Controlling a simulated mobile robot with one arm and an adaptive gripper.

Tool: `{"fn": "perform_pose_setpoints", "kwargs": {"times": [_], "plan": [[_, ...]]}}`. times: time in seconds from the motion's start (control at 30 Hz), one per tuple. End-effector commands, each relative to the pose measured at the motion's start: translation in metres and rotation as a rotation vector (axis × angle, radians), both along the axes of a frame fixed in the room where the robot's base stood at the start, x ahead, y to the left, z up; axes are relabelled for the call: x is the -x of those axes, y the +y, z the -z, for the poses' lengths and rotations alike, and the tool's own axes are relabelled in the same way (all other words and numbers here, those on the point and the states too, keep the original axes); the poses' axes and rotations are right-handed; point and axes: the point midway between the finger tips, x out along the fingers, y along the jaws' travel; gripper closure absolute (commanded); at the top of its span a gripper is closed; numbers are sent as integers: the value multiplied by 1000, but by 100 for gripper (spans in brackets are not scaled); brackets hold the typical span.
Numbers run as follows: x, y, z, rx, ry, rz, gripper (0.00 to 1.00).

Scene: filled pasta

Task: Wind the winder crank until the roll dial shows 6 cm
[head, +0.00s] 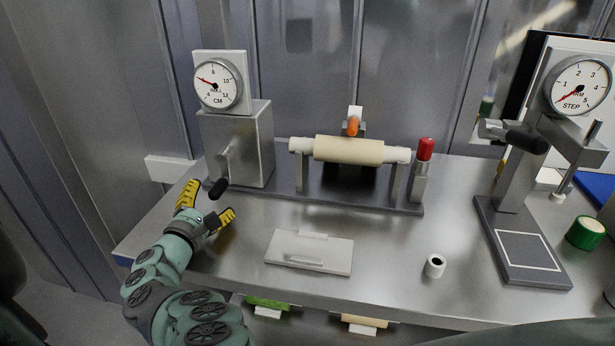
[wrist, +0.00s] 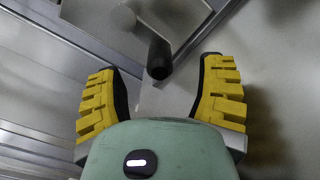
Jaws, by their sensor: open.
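The winder (head: 237,145) is a grey metal box at the back left of the bench. Its crank (head: 224,165) hangs downward with a black grip (head: 218,188) at the lower end. The roll dial (head: 217,83), marked CM, stands above the box; its red needle points to the upper left, and the exact reading is too small to tell. A cream roll (head: 349,150) lies on the spindle. My gripper (head: 207,206) is open and empty just in front of the crank. In the wrist view the black grip (wrist: 160,58) lies between the tips of the spread yellow fingers (wrist: 164,78).
A white plate (head: 309,252) lies on the bench front. A red-topped post (head: 424,160) stands right of the roll. A step-dial stand (head: 522,255), a small white ring (head: 435,266) and a green roll (head: 585,233) are at the right.

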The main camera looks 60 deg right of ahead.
Motion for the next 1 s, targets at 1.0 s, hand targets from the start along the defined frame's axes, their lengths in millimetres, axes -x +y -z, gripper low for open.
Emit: {"fn": "perform_pose_setpoints", "kwargs": {"times": [1.0], "plan": [[20,51,1,-1,1,-3,31]]}}
